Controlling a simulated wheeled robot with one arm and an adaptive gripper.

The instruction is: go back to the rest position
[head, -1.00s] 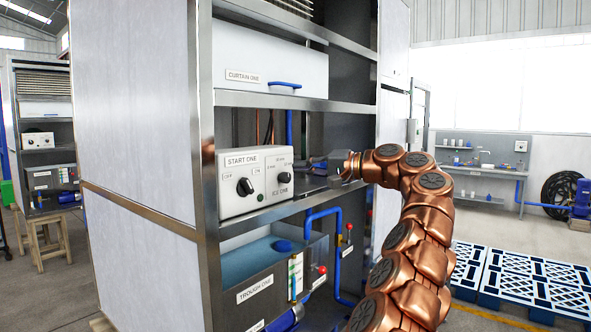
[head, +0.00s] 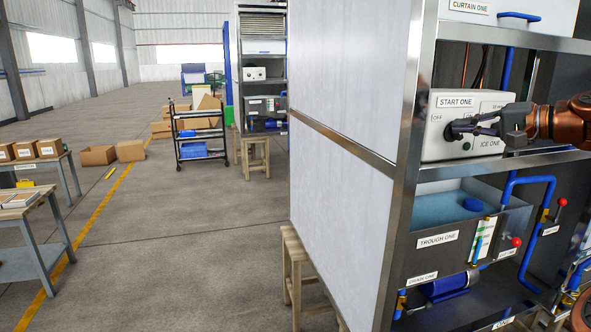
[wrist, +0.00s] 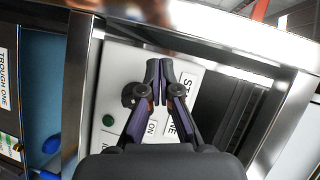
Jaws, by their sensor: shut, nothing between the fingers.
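My gripper (head: 455,129) is at the front of the white START ONE control box (head: 436,154) on the cabinet's middle shelf. Its tips overlap the start knob in the head view, so the knob's setting is hidden; contact cannot be told. In the wrist view, my gripper (wrist: 159,68) has its two fingers together with nothing between them. The white face of the control box (wrist: 118,62) lies behind them there, with a green light (wrist: 108,120) to the left of the fingers. My copper arm comes in from the right in the head view.
The cabinet's steel post (head: 407,190) and shelf edge frame the box closely. A trough (head: 440,239) sits below, with blue pipes and red-knobbed valves. Wooden stools (head: 292,265) stand by the cabinet. Open floor (head: 190,240) lies left, with tables and a cart.

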